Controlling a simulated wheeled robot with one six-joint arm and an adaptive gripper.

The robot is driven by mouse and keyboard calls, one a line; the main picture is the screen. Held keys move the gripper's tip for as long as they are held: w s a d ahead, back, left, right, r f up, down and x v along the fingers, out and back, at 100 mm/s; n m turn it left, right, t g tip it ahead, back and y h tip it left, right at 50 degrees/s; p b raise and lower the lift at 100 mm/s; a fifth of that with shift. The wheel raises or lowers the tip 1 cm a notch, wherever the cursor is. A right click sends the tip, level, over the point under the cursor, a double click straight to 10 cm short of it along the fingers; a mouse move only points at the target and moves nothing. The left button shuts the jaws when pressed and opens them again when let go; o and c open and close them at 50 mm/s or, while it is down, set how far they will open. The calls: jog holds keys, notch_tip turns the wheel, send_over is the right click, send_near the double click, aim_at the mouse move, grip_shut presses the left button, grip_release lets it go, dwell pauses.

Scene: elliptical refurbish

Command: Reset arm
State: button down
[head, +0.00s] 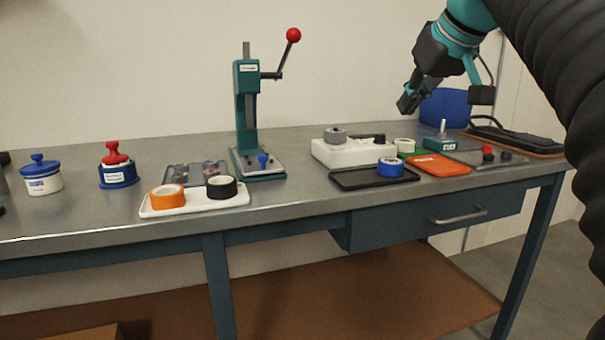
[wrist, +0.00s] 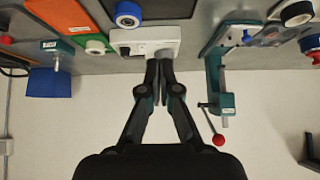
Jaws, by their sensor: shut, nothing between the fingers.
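My gripper (head: 406,104) is at the upper right in the head view, raised above the right part of the workbench. It is empty. In the wrist view my gripper (wrist: 159,64) shows its two dark fingers together at the tips. Behind the fingertips in that view is the white box (wrist: 128,36) with a grey round piece on top; I see no contact with it. In the head view the white box (head: 330,152) stands on the bench, below and left of my gripper.
The grey bench (head: 300,212) carries a green lever press (head: 247,110), a white tray (head: 205,203) with tape rolls, a black tray (head: 350,181) with a blue roll (head: 390,167), an orange tray (head: 440,165) and a blue bin (head: 447,108). The air around my gripper looks clear.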

notch_tip(320, 180, down, 14)
jog(key=d+m+g+h, duration=0.1)
jog(key=d+m+h, duration=0.1)
jog(key=m, duration=0.2)
jog(key=s+a+f, duration=0.2)
jog(key=s+f, duration=0.9)
jog(key=s+a+f+g, duration=0.1)
jog(key=s+a+f, duration=0.1)
jog(key=s+f, duration=0.9)
jog(key=shift+s+f+h, duration=0.3)
jog(key=shift+s, duration=0.2)
